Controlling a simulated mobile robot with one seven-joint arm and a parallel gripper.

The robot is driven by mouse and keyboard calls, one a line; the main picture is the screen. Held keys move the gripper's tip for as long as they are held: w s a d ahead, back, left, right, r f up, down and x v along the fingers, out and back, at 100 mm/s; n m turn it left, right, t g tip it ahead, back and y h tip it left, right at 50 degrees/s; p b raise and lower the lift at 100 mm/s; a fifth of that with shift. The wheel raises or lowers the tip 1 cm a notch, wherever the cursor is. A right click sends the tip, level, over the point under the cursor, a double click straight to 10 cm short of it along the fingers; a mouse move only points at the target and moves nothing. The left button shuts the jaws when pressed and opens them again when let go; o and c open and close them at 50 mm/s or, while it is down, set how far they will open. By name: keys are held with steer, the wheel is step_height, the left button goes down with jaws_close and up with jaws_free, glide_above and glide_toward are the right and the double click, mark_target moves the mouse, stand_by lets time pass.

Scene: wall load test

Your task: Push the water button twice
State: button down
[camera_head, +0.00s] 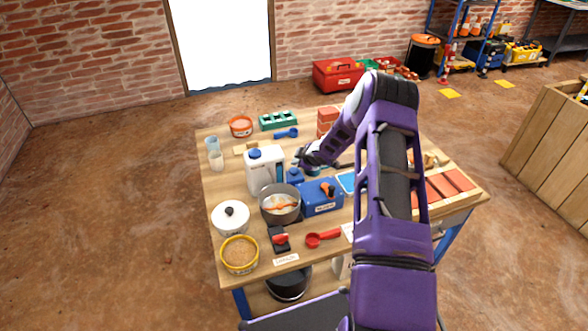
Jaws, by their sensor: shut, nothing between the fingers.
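A white jug (259,172) with a blue cap stands near the middle of the table. A small blue item (295,175) sits just right of it, and a blue box (321,200) with a dark and orange top and a label stands in front. I cannot tell for sure which part is the water button. My purple arm reaches over the table from the lower right, and my gripper (302,160) is just above and beside the small blue item. The gripper is shut and empty. Its fingertips are small and partly hidden, so contact with the item cannot be told.
The wooden table (228,182) is crowded. A grey pot (281,215), white lidded pot (230,220), sand bowl (240,257), black-and-red item (279,239) and red scoop (323,239) stand in front. Red bricks (326,118) stand behind; my arm hides part of the right side.

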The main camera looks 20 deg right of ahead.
step_height(320, 180, up, 4)
steer(key=p, duration=0.3)
steer(key=shift+r, duration=0.15)
stand_by(2.3)
steer(key=r+m, duration=0.1)
steer(key=m, duration=0.5)
steer(key=r+m, duration=0.1)
steer(key=m, duration=0.5)
steer(key=r+m+h, duration=0.1)
steer(key=m, duration=0.6)
steer(key=shift+a+r+b, duration=0.35)
steer(key=shift+b, duration=0.05)
steer(key=shift+f, duration=0.1)
steer(key=b, duration=0.6)
glide_above(296, 171)
steer(key=f, duration=0.6)
steer(key=shift+s+a+f, duration=0.2)
steer(key=shift+a+f, duration=0.05)
steer(key=shift+a, duration=0.1)
steer(key=shift+f+b, duration=0.3)
steer(key=shift+f, duration=0.8)
